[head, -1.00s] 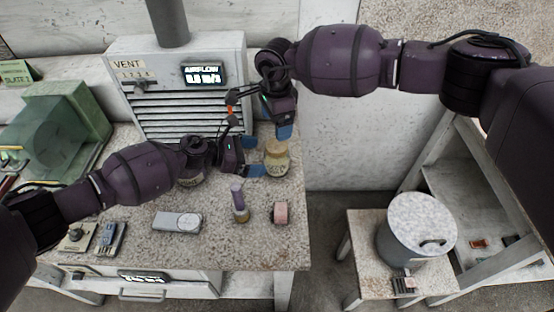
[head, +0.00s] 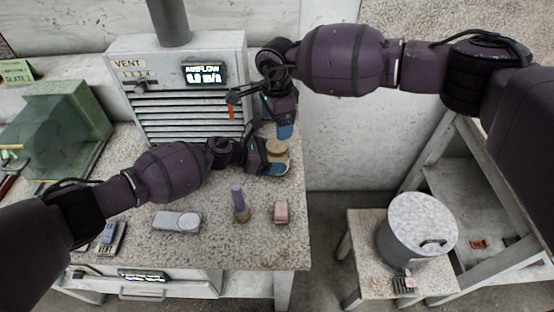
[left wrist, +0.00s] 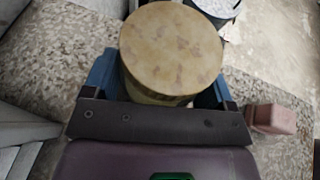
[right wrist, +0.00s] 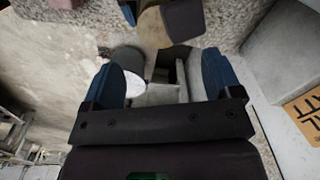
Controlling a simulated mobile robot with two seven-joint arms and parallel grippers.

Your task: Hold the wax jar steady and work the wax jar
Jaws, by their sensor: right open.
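The wax jar (head: 277,147), pale with a tan lid, stands near the right edge of the bench by the vent box. My left gripper (head: 277,162) is at the jar from the front-left. In the left wrist view the round lid (left wrist: 171,48) fills the space between its blue fingers, which are set wide on either side; contact cannot be made out. My right gripper (head: 285,125) is open and empty, above and behind the jar. In the right wrist view the jar (right wrist: 153,28) shows at the top, beyond the fingertips and partly covered by the left gripper.
The vent box (head: 190,100) stands behind. A grey lidded pot (head: 415,235) stands on a stool at right.

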